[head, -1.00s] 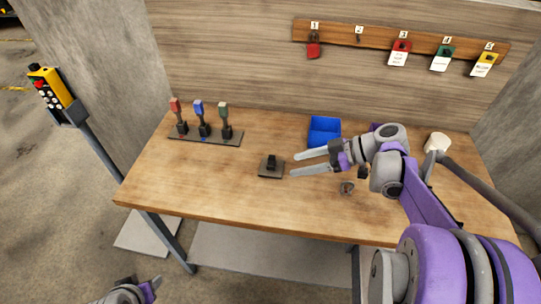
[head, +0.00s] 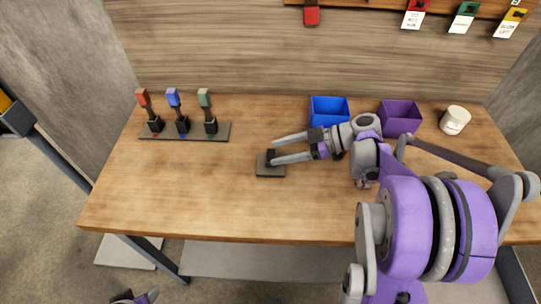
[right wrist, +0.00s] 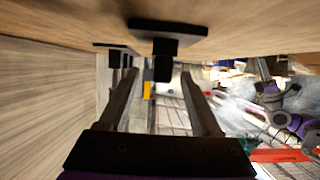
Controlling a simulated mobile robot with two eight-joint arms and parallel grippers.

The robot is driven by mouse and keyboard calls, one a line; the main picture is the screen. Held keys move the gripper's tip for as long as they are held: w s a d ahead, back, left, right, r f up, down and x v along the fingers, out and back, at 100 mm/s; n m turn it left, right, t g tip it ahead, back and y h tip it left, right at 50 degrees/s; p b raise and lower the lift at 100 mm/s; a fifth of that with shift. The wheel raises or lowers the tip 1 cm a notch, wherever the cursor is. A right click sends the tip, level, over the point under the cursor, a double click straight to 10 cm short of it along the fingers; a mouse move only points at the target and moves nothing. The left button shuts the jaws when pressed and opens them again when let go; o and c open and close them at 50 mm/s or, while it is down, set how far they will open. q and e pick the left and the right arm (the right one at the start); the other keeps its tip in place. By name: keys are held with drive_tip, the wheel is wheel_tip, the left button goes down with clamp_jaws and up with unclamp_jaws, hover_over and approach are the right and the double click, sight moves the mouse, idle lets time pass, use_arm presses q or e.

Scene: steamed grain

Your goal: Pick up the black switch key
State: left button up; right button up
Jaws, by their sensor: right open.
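The black switch key (head: 270,155) stands upright on a small dark base plate (head: 270,171) in the middle of the wooden table. My right gripper (head: 273,152) is open, reaching in from the right, its fingertips close to the key. In the right wrist view, the key (right wrist: 163,66) appears upside down between the two open fingers, near their tips; contact cannot be told. Its base (right wrist: 168,28) shows above it in that view. Only a small part of my left gripper (head: 146,297) shows at the bottom left; its jaws are unclear.
A rack (head: 185,132) with red, blue and green switches stands at the left. A blue bin (head: 329,111), a purple bin (head: 401,119) and a white cup (head: 454,121) stand at the back right. Tags hang on the wall. The table's front left is clear.

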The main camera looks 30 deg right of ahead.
sight(261, 163)
drive_tip(key=shift+x, duration=3.15)
drive_tip(key=shift+s, duration=0.2)
clamp_jaws()
